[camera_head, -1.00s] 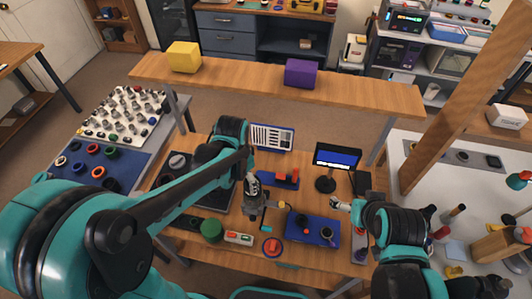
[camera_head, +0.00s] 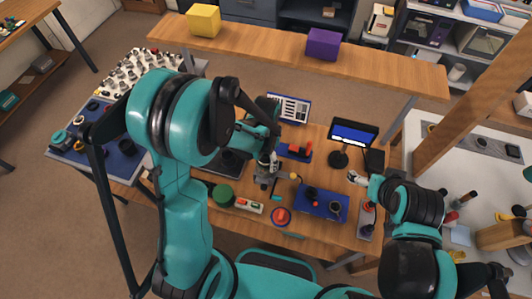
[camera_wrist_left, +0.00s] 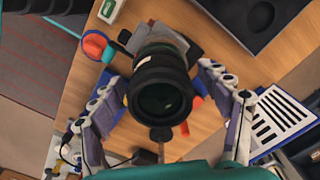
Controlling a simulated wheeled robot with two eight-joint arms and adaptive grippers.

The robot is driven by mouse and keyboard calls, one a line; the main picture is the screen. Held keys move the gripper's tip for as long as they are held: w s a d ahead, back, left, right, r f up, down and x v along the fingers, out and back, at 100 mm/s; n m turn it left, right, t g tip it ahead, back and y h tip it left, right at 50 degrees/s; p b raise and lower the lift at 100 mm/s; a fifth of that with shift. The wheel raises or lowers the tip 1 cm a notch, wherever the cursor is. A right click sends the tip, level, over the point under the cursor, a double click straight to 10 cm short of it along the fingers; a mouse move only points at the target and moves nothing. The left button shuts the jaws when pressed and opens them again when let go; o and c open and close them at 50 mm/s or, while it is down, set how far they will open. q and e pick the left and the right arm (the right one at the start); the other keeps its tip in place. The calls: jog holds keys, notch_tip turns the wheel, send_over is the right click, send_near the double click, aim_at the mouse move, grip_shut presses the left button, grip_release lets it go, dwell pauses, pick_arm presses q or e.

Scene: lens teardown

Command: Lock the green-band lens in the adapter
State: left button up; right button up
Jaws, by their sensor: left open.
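In the left wrist view, a black lens (camera_wrist_left: 160,88) stands end-on to the camera, its dark glass showing; a faint green tint shows on its upper edge. My left gripper (camera_wrist_left: 160,78) is open, with one finger on each side of the lens. Whether the fingers touch it is unclear. A grey piece (camera_wrist_left: 180,36), possibly the adapter, shows behind the lens; the joint between them is hidden. In the head view, my left gripper (camera_head: 268,165) is over a small grey fixture (camera_head: 264,181) on the table. My right gripper (camera_head: 356,178) is at the table's right side, too small to read.
A blue mat (camera_head: 328,211) with small parts lies right of the fixture. A green cylinder (camera_head: 223,194), a button box (camera_head: 248,205) and a red round piece (camera_head: 281,217) stand in front. A lit display (camera_head: 353,133) and a striped panel (camera_head: 290,107) stand behind.

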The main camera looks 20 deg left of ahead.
pick_arm(q)
jog(key=c, duration=1.5)
jog(key=shift+m, duration=0.6)
jog(key=shift+m+b, duration=0.4)
jog(key=shift+m, duration=0.3)
jog(key=shift+m+b, duration=0.3)
jog(key=shift+m, duration=1)
